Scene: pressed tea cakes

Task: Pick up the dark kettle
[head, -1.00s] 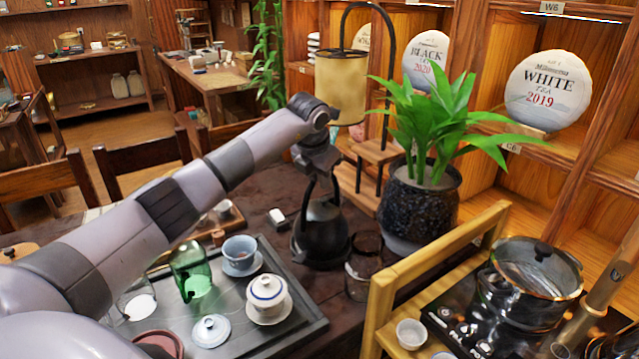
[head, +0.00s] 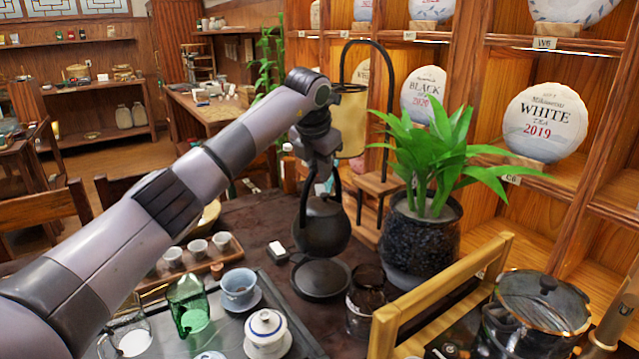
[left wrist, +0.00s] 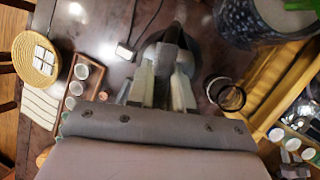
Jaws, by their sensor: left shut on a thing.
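The dark kettle (head: 321,232) has a round black body and a tall arched handle. It hangs in the air above its round dark base (head: 321,279) on the table. My left gripper (head: 321,172) is shut on the top of the kettle's handle. In the left wrist view the gripper fingers (left wrist: 166,85) reach over the kettle (left wrist: 172,44) and hide much of it. My right gripper is in neither view.
A dark glass (head: 366,297) stands right of the base, with a potted plant (head: 422,240) behind it. A tea tray (head: 307,345) with cups is at the front left. A wooden-railed stand (head: 440,290) with a glass pot (head: 537,312) is at the right.

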